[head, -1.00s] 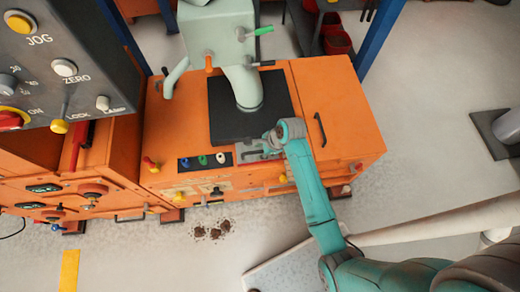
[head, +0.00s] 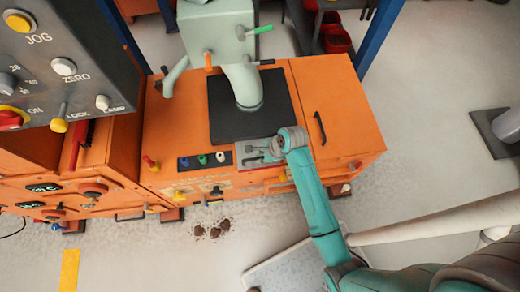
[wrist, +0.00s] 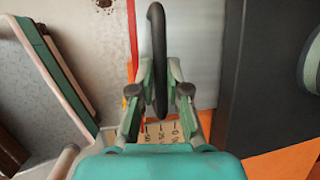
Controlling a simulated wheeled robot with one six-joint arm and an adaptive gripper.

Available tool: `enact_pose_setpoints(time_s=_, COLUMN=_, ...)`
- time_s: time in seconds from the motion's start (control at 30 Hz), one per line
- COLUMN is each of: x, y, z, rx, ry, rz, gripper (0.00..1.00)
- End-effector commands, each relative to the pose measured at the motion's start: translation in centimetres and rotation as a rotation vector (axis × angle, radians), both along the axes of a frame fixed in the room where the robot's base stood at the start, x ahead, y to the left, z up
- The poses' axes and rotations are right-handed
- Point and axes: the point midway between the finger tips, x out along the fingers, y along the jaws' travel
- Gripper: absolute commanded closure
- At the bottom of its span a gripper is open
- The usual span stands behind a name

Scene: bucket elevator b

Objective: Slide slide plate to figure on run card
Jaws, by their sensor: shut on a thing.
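My gripper (wrist: 159,98) is shut on a black loop-shaped handle (wrist: 157,50), with one green-grey finger on each side of it. The handle stands over a pale grey plate (wrist: 193,40), which looks like the slide plate. A pale scale (wrist: 160,132) with dark figures and marks shows between the fingers, partly hidden by my gripper; its reading is unclear. In the head view, the grey slide assembly (head: 250,151) lies at the front edge of the orange cabinet top, and my wrist covers its right part. I cannot make out a run card.
The orange cabinet (head: 340,110) carries a black mat (head: 225,122) under a pale green spout (head: 243,86). A small panel of coloured knobs (head: 203,160) is left of the slide. A grey control box (head: 60,60) stands at the left. Brown spill (head: 214,230) lies on the floor.

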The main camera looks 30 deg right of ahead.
Motion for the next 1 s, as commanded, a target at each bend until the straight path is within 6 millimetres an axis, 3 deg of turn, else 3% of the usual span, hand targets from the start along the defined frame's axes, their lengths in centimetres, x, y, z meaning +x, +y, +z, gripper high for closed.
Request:
enact_pose_setpoints(time_s=0.13, x=-1.6, y=0.5, z=-0.1, rx=0.001, ry=0.004, rz=0.001, gripper=1.0)
enact_pose_setpoints(time_s=0.47, x=-1.8, y=0.6, z=0.0, rx=0.001, ry=0.003, rz=0.0, gripper=1.0)
enact_pose_setpoints(time_s=0.5, x=-1.8, y=0.6, z=0.0, rx=0.001, ry=0.003, rz=0.0, gripper=0.8)
enact_pose_setpoints(time_s=0.6, x=-1.8, y=0.6, z=0.0, rx=0.001, ry=0.003, rz=0.0, gripper=0.6)
enact_pose_setpoints(time_s=1.0, x=-1.9, y=0.3, z=0.7, rx=0.0, ry=0.0, rz=-0.001, gripper=0.6)
